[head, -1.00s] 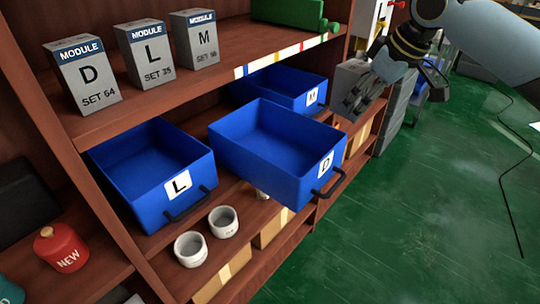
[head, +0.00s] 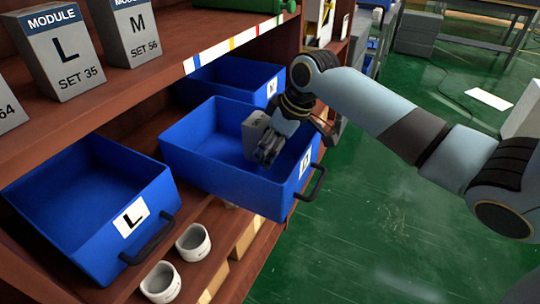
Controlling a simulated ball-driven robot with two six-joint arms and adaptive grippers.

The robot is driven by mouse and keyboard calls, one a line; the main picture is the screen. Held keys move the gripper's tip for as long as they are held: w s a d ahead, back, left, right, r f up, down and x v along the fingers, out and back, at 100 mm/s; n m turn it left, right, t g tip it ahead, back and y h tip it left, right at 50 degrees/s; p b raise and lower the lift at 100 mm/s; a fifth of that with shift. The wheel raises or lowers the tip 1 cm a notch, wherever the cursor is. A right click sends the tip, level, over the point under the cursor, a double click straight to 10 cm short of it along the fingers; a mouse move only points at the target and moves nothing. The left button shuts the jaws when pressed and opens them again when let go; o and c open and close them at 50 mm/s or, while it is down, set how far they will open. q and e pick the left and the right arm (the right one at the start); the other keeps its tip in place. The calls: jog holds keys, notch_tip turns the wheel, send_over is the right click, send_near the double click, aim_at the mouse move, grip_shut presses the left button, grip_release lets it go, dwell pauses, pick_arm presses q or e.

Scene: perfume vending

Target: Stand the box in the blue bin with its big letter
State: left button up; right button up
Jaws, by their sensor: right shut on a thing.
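My right gripper (head: 267,150) is shut on a small grey box (head: 254,128). The held box is inside or just over the right part of the middle blue bin (head: 187,152); I cannot tell whether it touches the floor. Its letter is not readable, and the fingers cover part of it. A blue bin marked L (head: 60,195) is at the left, and one marked M (head: 215,82) is behind. My left gripper is not in view.
On the upper shelf stand grey module boxes L (head: 66,58) and M (head: 132,36), with the D box (head: 8,112) cut off at the left edge. Two white cups (head: 193,242) stand below.

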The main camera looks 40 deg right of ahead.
notch_tip(320, 180, down, 3)
jog(key=shift+r, duration=0.15)
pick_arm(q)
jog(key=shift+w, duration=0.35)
pick_arm(e)
jog(key=o, duration=1.4)
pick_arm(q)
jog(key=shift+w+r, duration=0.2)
pick_arm(e)
jog(key=v, duration=1.2)
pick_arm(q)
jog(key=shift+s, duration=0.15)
pick_arm(e)
jog(key=shift+s, duration=0.1)
